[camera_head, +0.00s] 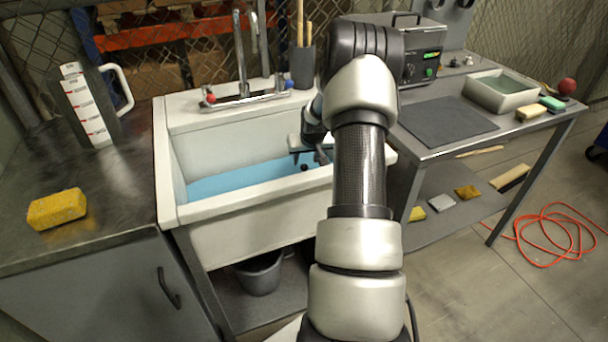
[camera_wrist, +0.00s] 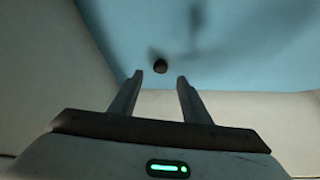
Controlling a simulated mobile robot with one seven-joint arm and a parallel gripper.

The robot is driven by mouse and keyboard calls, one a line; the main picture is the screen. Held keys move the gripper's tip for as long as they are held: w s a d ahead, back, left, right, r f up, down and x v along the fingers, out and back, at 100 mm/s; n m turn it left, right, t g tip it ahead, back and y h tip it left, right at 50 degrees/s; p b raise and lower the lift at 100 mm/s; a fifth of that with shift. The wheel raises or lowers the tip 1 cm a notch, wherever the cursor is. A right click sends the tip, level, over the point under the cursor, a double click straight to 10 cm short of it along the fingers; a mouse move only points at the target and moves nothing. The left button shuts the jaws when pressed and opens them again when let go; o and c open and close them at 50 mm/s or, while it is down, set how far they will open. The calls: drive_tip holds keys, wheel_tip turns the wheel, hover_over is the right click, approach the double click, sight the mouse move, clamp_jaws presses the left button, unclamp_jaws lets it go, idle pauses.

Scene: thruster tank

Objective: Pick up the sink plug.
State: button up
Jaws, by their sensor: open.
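A small dark round thing, which looks like the sink plug (camera_wrist: 160,66), shows in the wrist view against the blue water, just beyond my fingertips and midway between them. In the head view a small dark spot (camera_head: 304,168) below my gripper appears to be the same plug. My gripper (camera_wrist: 160,82) is open and empty, its two fingers apart on either side of the line to the plug. In the head view my gripper (camera_head: 309,158) reaches down into the white sink (camera_head: 215,150). My forearm hides the sink's right part. I cannot tell the height gap to the plug.
The sink holds blue water (camera_head: 235,179), and its pale walls close in around my gripper. A faucet (camera_head: 242,95) stands at the back rim. A jug (camera_head: 90,105) and a yellow sponge (camera_head: 57,210) sit on the left counter. A grey mat (camera_head: 447,122) lies on the right table.

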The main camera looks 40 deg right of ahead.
sight(304, 166)
drive_tip(key=b+x, duration=0.1)
drive_tip(key=x, duration=0.4)
drive_tip(key=shift+s+a+f+b, duration=0.1)
drive_tip(key=shift+f+b, duration=0.1)
drive_tip(key=shift+b, duration=0.15)
clamp_jaws()
drive_tip(key=shift+r, duration=0.1)
